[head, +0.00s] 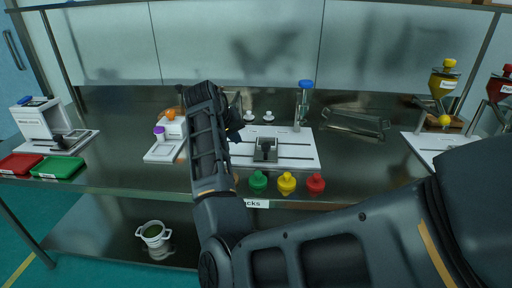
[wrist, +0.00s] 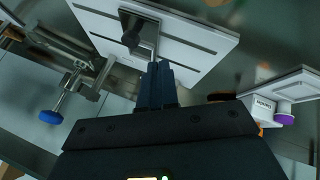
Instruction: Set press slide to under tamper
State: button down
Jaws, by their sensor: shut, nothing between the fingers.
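The press slide (head: 265,154), a grey block with a black knob, sits on a slotted white base plate (head: 306,160) on the bench. In the wrist view the slide (wrist: 150,31) and its knob lie just beyond my fingertips, with the plate (wrist: 205,40) around it. The tamper (head: 304,105), a post with a blue top, stands at the plate's back right; its blue knob (wrist: 50,117) shows at the left of the wrist view. My gripper (wrist: 158,68) is shut and empty, apparently near the slide without clear contact. In the head view my arm mostly hides it.
Green (head: 258,181), yellow (head: 286,183) and red (head: 316,183) knobbed items line the bench's front edge. A white device with a purple knob (head: 159,132) stands left of the plate. A metal tray (head: 355,123) lies right of the tamper.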

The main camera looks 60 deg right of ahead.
jog(key=shift+w+a+r, duration=0.1)
jog(key=shift+r, duration=0.05)
jog(key=x, duration=1)
jog(key=shift+f, duration=0.25)
jog(key=shift+s+d+r+p, duration=0.2)
jog(key=shift+s+d+p, duration=0.25)
jog(key=shift+s+d, duration=0.5)
jog(key=shift+s+d+f, duration=0.1)
jog(key=shift+s+d, duration=0.25)
jog(key=shift+d, duration=0.2)
jog(key=s+d+p, duration=0.1)
jog(key=s+p, duration=0.1)
jog(key=s, duration=0.2)
jog(key=s+d+p, duration=0.1)
jog(key=s+d, duration=0.1)
jog(key=s, duration=0.2)
jog(key=s+d+p, duration=0.2)
jog(key=s, duration=0.2)
jog(key=shift+p, duration=0.35)
jog(key=shift+s+d, duration=0.1)
jog(key=shift+s, duration=0.25)
